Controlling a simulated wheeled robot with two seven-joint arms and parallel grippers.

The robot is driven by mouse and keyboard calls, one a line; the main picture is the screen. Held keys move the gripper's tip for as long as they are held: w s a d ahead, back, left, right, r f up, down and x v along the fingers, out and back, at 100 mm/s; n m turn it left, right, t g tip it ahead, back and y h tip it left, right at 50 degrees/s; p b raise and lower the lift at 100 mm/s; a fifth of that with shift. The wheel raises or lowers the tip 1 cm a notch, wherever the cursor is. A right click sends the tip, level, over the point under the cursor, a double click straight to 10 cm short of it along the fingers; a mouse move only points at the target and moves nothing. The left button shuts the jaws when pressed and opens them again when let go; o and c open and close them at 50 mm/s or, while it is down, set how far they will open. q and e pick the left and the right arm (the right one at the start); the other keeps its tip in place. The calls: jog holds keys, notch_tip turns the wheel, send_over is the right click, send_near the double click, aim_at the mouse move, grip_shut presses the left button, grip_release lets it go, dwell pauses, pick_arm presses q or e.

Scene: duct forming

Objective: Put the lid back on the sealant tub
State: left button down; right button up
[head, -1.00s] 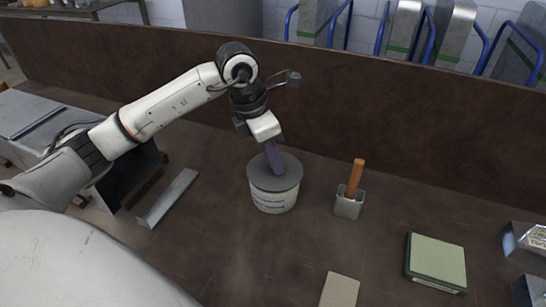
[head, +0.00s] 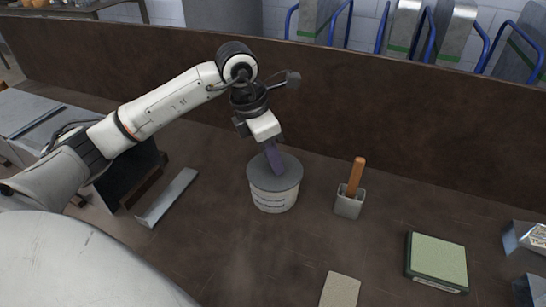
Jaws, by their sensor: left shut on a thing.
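The sealant tub (head: 273,199) is a white bucket with printed text, upright on the dark brown bench. The grey lid (head: 289,172) lies over its top and looks level, with its edge at the rim; I cannot tell whether it is pressed down. My right gripper is not in view.
A small grey holder with a wooden-handled tool (head: 356,177) stands right of the tub. A green pad (head: 437,262) and a beige block (head: 340,290) lie nearer right. A metal angle strip (head: 167,198) lies left. A brown back panel (head: 400,115) rises behind.

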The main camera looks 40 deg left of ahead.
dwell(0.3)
pick_arm(q)
jog(key=c, duration=1.5)
grip_release()
jog(key=shift+o, duration=0.6)
jog(key=o, duration=0.4)
jog(key=shift+r+p, duration=1.7)
jog(key=shift+r, duration=0.75)
jog(key=shift+r+p, duration=0.5)
jog(key=shift+r, duration=0.55)
